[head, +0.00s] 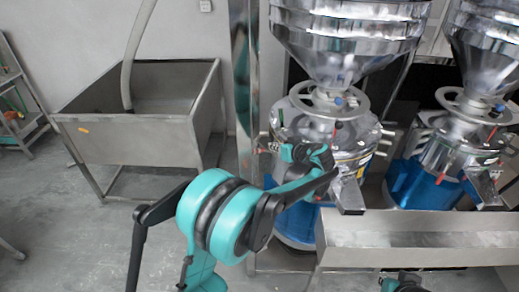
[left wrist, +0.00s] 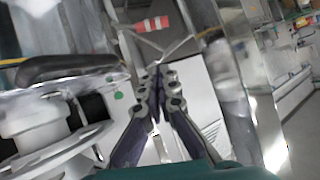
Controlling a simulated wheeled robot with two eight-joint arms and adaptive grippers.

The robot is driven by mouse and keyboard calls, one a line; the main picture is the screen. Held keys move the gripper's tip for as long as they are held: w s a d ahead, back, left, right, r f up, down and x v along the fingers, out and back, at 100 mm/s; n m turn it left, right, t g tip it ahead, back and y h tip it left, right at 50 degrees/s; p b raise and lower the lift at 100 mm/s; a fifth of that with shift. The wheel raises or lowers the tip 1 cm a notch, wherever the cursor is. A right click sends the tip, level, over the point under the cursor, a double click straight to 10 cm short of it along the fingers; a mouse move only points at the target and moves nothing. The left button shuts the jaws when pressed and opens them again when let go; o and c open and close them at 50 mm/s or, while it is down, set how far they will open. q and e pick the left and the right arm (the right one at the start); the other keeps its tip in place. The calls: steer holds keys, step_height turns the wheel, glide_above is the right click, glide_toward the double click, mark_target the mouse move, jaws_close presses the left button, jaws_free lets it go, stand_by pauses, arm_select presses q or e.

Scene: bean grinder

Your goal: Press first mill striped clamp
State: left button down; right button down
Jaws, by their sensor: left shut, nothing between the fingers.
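The first mill (head: 352,130) is the nearer metal mill in the head view, with a steel hopper on top and a blue base. My left gripper (head: 288,152) is at the front left side of its body, shut and empty. In the left wrist view the left gripper's fingertips (left wrist: 158,72) are together. The red-and-white striped clamp (left wrist: 151,24) is just beyond these tips, apart from them in the picture. In the head view a small reddish part is beside the gripper, too small to tell as the clamp. A bit of my right arm (head: 402,284) shows at the bottom edge.
A second mill (head: 455,150) stands to the right. A long steel trough (head: 420,235) runs in front of both mills. A steel sink (head: 130,135) with a hose stands at left, and a vertical steel post (head: 243,90) is close to my gripper.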

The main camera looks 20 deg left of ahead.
arm_select(q)
steer(key=b, duration=0.3)
glide_above(255, 151)
steer(key=s+d, duration=0.1)
steer(key=d, duration=0.2)
step_height(255, 151, down, 5)
steer(key=shift+w+a+f+b, duration=0.1)
steer(key=shift+a+f+b, duration=0.1)
steer(key=shift+f, duration=0.4)
steer(key=shift+a+f+b, duration=0.1)
steer(key=shift+f+b, duration=0.15)
steer(key=shift+f, duration=0.3)
steer(key=shift+w+a+f+b, duration=0.1)
steer(key=shift+f+b, duration=0.1)
steer(key=shift+f, duration=0.4)
steer(key=shift+s+a+f+n+t+h, duration=0.3)
steer(key=shift+s+f+n, duration=0.1)
steer(key=shift+f+n, duration=0.1)
steer(key=shift+s+a+f+b, duration=0.15)
steer(key=shift+f+b, duration=0.2)
steer(key=shift+f, duration=0.2)
steer(key=shift+s+a+f+b, duration=0.15)
steer(key=shift+f+b, duration=0.15)
steer(key=shift+f, duration=0.2)
steer(key=shift+s+a+f+b, duration=0.15)
steer(key=shift+f+b, duration=0.2)
steer(key=shift+f, duration=0.2)
